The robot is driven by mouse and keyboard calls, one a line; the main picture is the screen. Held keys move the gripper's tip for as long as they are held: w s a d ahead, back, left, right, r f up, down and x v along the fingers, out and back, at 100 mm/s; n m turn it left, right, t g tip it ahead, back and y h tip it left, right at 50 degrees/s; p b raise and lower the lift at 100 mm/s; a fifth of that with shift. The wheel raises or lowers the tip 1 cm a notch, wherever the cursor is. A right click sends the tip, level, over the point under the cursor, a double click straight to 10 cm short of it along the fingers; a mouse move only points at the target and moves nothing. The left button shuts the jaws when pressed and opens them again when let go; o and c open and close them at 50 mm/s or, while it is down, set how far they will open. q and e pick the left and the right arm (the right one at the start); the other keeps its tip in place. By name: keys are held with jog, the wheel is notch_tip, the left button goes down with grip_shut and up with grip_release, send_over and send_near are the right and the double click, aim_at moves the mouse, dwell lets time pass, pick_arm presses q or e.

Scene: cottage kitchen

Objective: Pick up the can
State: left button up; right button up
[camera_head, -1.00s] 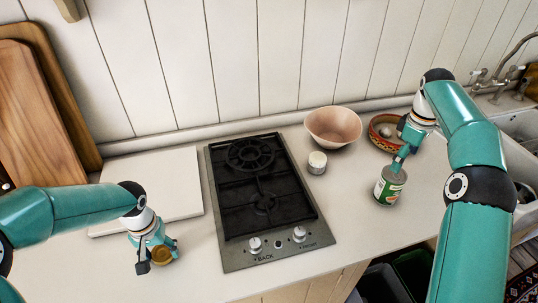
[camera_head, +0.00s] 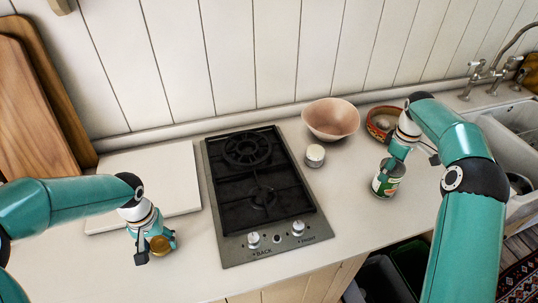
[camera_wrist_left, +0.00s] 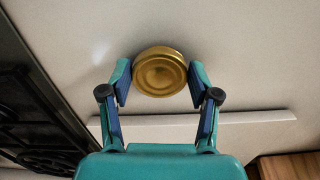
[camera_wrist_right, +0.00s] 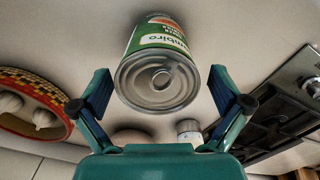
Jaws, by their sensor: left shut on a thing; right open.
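The can (camera_head: 387,182), green and white with a grey metal lid, stands upright on the counter right of the stove. My right gripper (camera_head: 396,160) is at the can, partly covering its top in the head view. In the right wrist view the can (camera_wrist_right: 158,75) shows between the spread fingers of the right gripper (camera_wrist_right: 160,92), with a gap on each side. My left gripper (camera_head: 152,250) is low at the counter's front left, shut on a gold-lidded jar (camera_head: 159,244). The round gold lid (camera_wrist_left: 159,72) sits between its fingertips in the left wrist view.
A black gas stove (camera_head: 262,195) lies between the arms. A small white-lidded jar (camera_head: 315,155), a pink bowl (camera_head: 331,118) and a patterned bowl with pale round items (camera_head: 381,124) stand behind the can. A white board (camera_head: 150,182) lies at left; a sink (camera_head: 512,140) is at right.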

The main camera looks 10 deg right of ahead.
notch_tip(320, 180, down, 3)
jog(key=shift+w+d+f+b, duration=0.1)
jog(key=shift+d+f+b, duration=0.1)
jog(key=shift+b, duration=0.3)
jog(key=shift+a, duration=0.1)
jog(key=c, duration=1.1)
